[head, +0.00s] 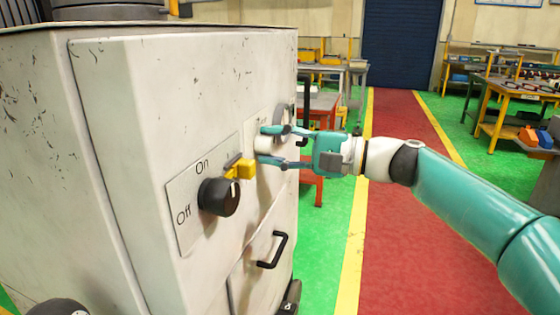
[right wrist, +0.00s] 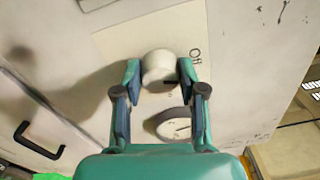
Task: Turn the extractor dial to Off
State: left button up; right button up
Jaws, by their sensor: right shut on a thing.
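A round white dial (right wrist: 158,70) sits on a pale plate on the cabinet front. In the right wrist view "Off" is printed to its right, and a small dark mark shows at its lower right edge. The dial also shows in the head view (head: 264,144), partly hidden by my fingers. My right gripper (head: 265,145) has one finger on each side of the dial and is shut on it; the gripper shows in the right wrist view too (right wrist: 159,69). I cannot read the dial's full label. My left gripper is not in view.
A black handle (head: 273,250) sticks out below. The red aisle (head: 410,240) is clear.

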jog(key=shift+s+a+f+n+b, duration=0.1)
jog(key=shift+a+f+n+b, duration=0.1)
jog(key=shift+n+b, duration=0.4)
jog(key=shift+s+a+f+n+b, duration=0.1)
jog(key=shift+f+n+b, duration=0.15)
jog(key=shift+n, duration=0.55)
jog(key=o, duration=1.1)
jog(key=shift+a+r, duration=0.1)
jog(key=shift+o, duration=0.2)
jog(key=shift+d+r, duration=0.1)
jog(key=shift+d, duration=0.1)
jog(key=shift+d+r, duration=0.1)
